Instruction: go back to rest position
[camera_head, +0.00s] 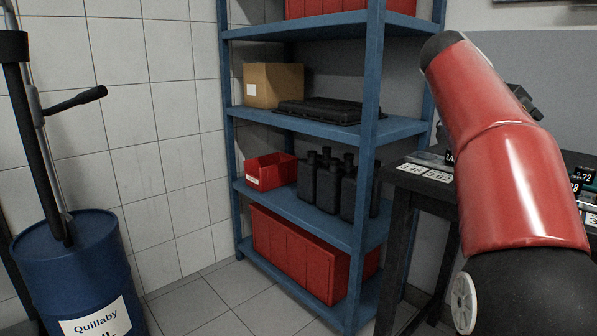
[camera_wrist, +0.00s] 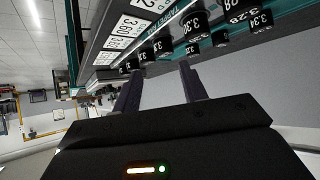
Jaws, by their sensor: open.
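My gripper (camera_wrist: 158,88) shows in the wrist view, with its two dark fingers apart and nothing between them. Beyond the fingers are several small black blocks with white numbers (camera_wrist: 193,48) and white number cards (camera_wrist: 131,25). These stand along a dark bench edge at the top of that view. In the head view my red arm fills the right side, and the gripper itself is out of that picture.
A dark bench (camera_head: 409,180) with number cards (camera_head: 425,172) stands behind my arm. A blue shelf (camera_head: 308,125) holds a cardboard box (camera_head: 273,85), a red bin (camera_head: 270,171) and black bottles (camera_head: 327,190). A blue drum (camera_head: 75,270) stands at left. The tiled floor between is clear.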

